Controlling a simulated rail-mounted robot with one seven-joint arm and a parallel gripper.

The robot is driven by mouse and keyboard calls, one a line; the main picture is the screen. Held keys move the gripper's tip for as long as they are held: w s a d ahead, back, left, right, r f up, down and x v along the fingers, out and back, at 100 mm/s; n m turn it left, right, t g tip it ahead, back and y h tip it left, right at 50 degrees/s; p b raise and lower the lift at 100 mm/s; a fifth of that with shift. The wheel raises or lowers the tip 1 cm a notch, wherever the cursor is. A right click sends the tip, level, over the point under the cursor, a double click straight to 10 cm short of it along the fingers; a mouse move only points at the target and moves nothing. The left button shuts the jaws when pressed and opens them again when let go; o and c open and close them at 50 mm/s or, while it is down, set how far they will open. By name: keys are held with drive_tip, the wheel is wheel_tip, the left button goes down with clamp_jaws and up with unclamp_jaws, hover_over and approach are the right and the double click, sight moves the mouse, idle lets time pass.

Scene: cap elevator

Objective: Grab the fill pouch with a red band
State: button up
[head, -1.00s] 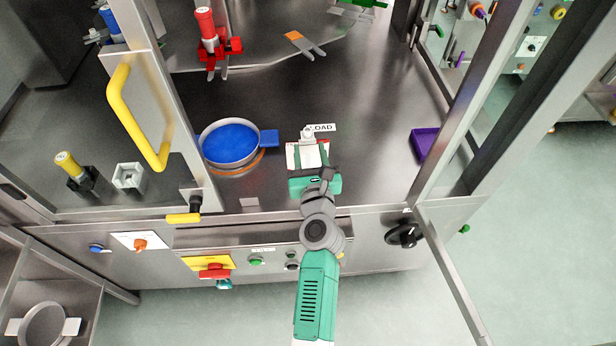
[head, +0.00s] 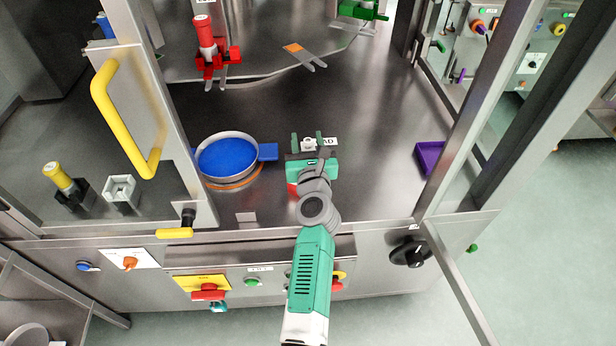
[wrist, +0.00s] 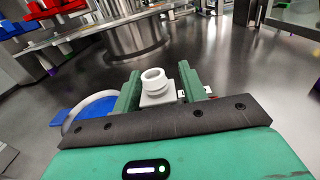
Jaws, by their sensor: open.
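The fill pouch shows in the head view as a red edge (head: 292,188) beside my gripper; most of its white body is hidden under the gripper. In the wrist view the pouch's pale round spout (wrist: 155,80) stands upright between the two green fingers, with a white top below it. My gripper (head: 308,142) is open over the pouch, one finger on each side of the spout. In the wrist view my gripper (wrist: 160,86) shows gaps beside the spout; whether either finger touches the pouch is unclear.
A round pan with blue contents (head: 228,158) stands close on the left, its blue handle tab toward my gripper. A purple tray (head: 430,157) is at right. Steel frame posts and a yellow handle (head: 120,115) bound the opening.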

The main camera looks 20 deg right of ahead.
clamp_jaws()
drive_tip(key=shift+r, duration=0.1)
drive_tip(key=shift+r+p, duration=0.25)
drive_tip(key=shift+p, duration=0.05)
drive_tip(key=s+a+r+p, duration=0.2)
drive_tip(key=s+p, duration=0.4)
drive_tip(key=s, duration=0.1)
drive_tip(key=s+a+r+p, duration=0.2)
drive_tip(key=s+a+p, duration=0.1)
drive_tip(key=s+p, duration=0.4)
drive_tip(key=shift+s+a+r+p, duration=0.15)
drive_tip(key=shift+s+a+p, duration=0.15)
drive_tip(key=shift+s, duration=0.25)
